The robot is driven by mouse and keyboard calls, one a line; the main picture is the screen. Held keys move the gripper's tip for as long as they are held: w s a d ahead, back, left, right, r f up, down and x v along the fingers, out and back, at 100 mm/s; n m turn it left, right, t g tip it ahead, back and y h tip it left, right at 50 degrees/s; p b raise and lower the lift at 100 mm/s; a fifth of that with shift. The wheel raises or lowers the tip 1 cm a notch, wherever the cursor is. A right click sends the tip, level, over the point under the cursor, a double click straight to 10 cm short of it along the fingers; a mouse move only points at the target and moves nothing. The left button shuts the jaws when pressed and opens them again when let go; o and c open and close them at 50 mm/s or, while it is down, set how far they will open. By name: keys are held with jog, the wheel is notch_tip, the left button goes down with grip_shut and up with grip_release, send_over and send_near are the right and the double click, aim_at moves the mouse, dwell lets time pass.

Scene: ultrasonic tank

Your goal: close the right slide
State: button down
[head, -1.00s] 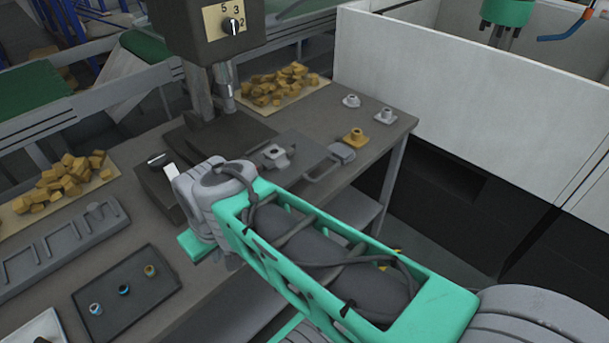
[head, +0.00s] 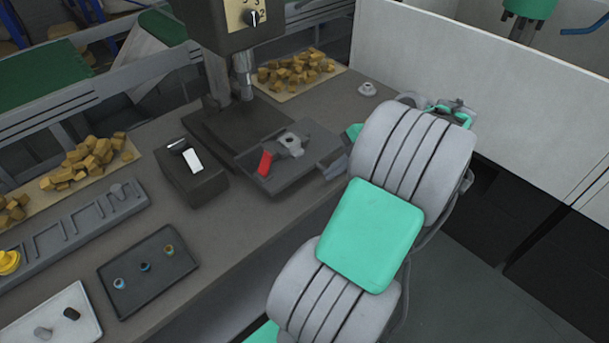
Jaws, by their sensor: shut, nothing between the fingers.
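The slide (head: 318,147) I take for the right one is a flat dark grey tray on the bench, right of the press base. It carries a light grey clamp-like block (head: 291,141) and a red piece (head: 265,163). A grey handle-like part (head: 335,166) shows at its right edge, partly behind my arm. I cannot tell how far the slide stands out. My gripper is hidden behind my arm, which covers the area just right of the slide; its fingers do not show.
A press (head: 243,75) with a dial stands behind the slide. A switch box (head: 192,174) is to its left. A dark tray (head: 148,270) with small rings and a grey rack (head: 75,222) lie further left. A white-walled enclosure (head: 470,75) stands at right.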

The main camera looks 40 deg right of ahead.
jog(key=w+a+f+p, duration=0.2)
jog(key=w+a+f, duration=0.1)
jog(key=w+f, duration=0.3)
jog(key=shift+w, duration=0.7)
jog(key=shift+w, duration=0.15)
